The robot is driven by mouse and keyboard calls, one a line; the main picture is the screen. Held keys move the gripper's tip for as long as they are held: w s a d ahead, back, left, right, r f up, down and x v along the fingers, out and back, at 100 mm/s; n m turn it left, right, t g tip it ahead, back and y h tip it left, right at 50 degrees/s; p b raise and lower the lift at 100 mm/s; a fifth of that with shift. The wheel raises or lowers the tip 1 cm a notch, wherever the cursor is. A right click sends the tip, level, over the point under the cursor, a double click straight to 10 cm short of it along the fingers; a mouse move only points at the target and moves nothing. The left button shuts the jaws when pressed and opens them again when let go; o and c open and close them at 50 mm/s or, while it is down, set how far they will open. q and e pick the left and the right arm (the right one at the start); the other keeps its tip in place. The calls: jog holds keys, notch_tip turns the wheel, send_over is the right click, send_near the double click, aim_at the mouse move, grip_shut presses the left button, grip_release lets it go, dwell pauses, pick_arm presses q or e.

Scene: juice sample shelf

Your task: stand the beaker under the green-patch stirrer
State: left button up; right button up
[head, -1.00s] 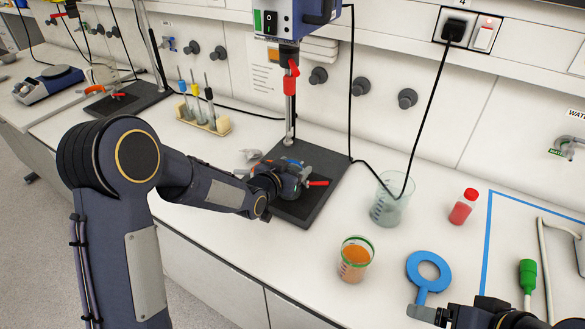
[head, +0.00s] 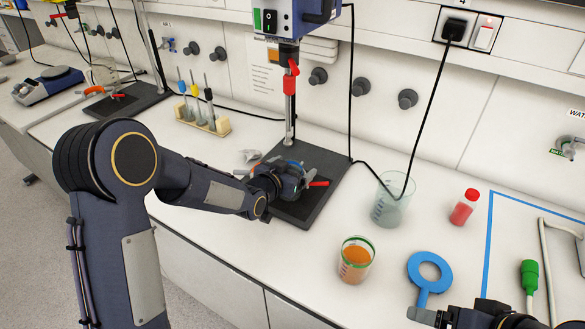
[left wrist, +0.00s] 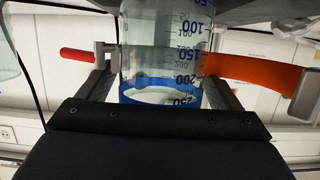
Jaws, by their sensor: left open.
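The stirrer with a green patch (head: 257,20) on its housing hangs at top centre in the head view, its shaft pointing down over a black base plate (head: 322,208). My left gripper (head: 281,176) is low over that plate. The beaker is mostly hidden behind it in the head view; a bit of its blue rim shows. In the left wrist view the clear beaker (left wrist: 165,45), with blue marks and a blue rim band, stands between the open fingers of my left gripper (left wrist: 160,88). Its contact with the plate is hidden. My right gripper (head: 428,315) is partly visible at bottom right.
A beaker of orange liquid (head: 355,262), an empty beaker (head: 391,205) and a red bottle (head: 464,209) stand right of the plate. A blue ring (head: 429,270) is near my right gripper. A tube rack (head: 203,122) stands behind left. An orange clamp part (left wrist: 255,72) is close beside the beaker.

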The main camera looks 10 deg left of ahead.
pick_arm(q)
jog(key=shift+f, duration=0.1)
jog(key=s+a+r+n+g+y+b, duration=0.1)
jog(key=s+a+r+n+g, duration=0.15)
jog(key=s+a, duration=0.55)
jog(key=s+a+r+n+g+y+b, duration=0.1)
jog(key=s+a+r, duration=0.25)
jog(key=s, duration=0.85)
jog(key=s+f+n+g, duration=0.2)
jog(key=s+g, duration=0.2)
jog(key=s, duration=1.4)
jog(key=shift+s+f+n, duration=0.15)
jog(key=shift+f+n, duration=0.2)
